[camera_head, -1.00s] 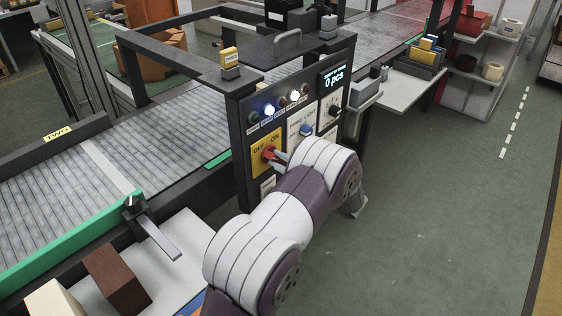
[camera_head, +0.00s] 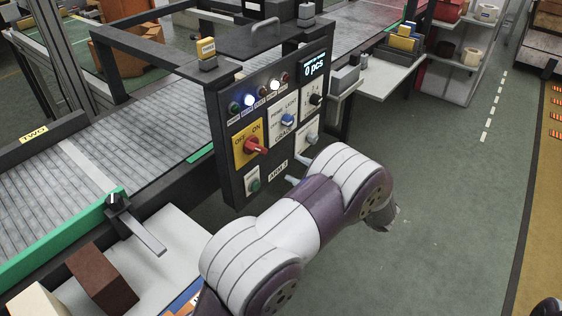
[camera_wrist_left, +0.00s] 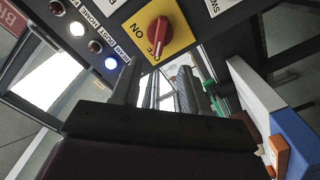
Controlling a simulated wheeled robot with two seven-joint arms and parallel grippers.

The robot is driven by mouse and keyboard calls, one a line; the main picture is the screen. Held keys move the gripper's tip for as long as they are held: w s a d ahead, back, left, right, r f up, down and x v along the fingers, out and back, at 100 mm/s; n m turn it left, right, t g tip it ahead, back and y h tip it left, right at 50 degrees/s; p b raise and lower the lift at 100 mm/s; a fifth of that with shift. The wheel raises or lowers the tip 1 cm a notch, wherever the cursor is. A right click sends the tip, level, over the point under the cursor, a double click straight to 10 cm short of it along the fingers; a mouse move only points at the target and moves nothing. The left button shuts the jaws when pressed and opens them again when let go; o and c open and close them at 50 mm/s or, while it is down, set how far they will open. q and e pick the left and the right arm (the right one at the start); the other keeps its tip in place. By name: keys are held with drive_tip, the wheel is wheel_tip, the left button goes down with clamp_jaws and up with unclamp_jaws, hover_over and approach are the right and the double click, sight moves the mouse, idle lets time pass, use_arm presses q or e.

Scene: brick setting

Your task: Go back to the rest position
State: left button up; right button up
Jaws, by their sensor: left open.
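My left arm (camera_head: 295,225) reaches across the middle of the head view towards a dark control panel (camera_head: 227,110). My left gripper (camera_head: 291,169) is mostly hidden behind its own arm, with fingertips showing by the panel's lower right part. In the left wrist view the left gripper (camera_wrist_left: 157,85) has its fingers apart with nothing between them. The red rotary switch (camera_head: 256,147) on its yellow OFF/ON plate is clear of the fingers; the switch also shows in the left wrist view (camera_wrist_left: 159,35). My right gripper is not in view.
A roller conveyor (camera_head: 110,130) runs behind the panel. A white table (camera_head: 180,240) with a brown brick (camera_head: 102,278) is at lower left. A shelf tray (camera_head: 385,85) stands beyond the panel. The green floor at right is open.

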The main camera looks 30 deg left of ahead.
use_arm(q)
drive_tip(key=shift+d, duration=0.55)
